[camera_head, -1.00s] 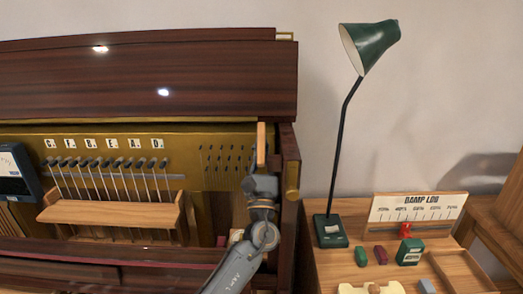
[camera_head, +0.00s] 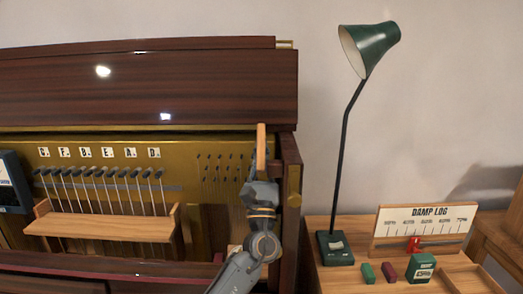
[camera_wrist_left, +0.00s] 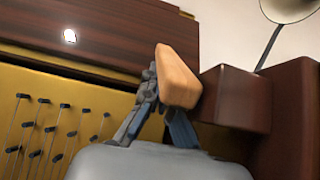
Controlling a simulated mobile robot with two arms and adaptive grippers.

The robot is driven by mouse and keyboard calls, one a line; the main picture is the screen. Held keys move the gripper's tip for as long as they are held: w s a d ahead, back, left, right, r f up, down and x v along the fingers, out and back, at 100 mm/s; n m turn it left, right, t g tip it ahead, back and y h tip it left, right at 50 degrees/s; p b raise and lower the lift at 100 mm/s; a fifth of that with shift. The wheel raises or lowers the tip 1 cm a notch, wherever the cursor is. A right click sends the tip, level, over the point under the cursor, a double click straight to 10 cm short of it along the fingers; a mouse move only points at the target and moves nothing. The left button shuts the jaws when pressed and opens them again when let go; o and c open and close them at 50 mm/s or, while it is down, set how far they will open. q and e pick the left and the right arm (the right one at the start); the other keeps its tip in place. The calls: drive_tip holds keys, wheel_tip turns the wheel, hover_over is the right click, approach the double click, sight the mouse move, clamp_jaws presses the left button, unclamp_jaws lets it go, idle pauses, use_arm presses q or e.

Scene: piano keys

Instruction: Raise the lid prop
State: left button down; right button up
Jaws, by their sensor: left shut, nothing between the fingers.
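The lid prop (camera_head: 261,149) is a light orange wooden bar, upright under the right end of the dark reddish-brown piano lid (camera_head: 150,90). Its top is close to the lid's front edge; I cannot tell whether they touch. My left gripper (camera_head: 261,182) is shut at the prop's lower end, with nothing held between its fingers. In the left wrist view the prop (camera_wrist_left: 178,78) stands just in front of and beside the fingertips (camera_wrist_left: 160,100), which it partly hides. My right gripper is not in view.
The piano's right side post (camera_head: 289,180) stands close to the right of my gripper. Tuning pins (camera_head: 215,172), a lettered rail and a wooden shelf (camera_head: 95,227) lie to the left. A green lamp (camera_head: 336,247) and a damp log sign (camera_head: 425,220) stand on the side table.

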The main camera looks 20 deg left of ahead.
use_arm(q)
drive_tip(key=v, duration=1.1)
drive_tip(key=shift+s+f, duration=0.15)
drive_tip(key=shift+s, duration=0.05)
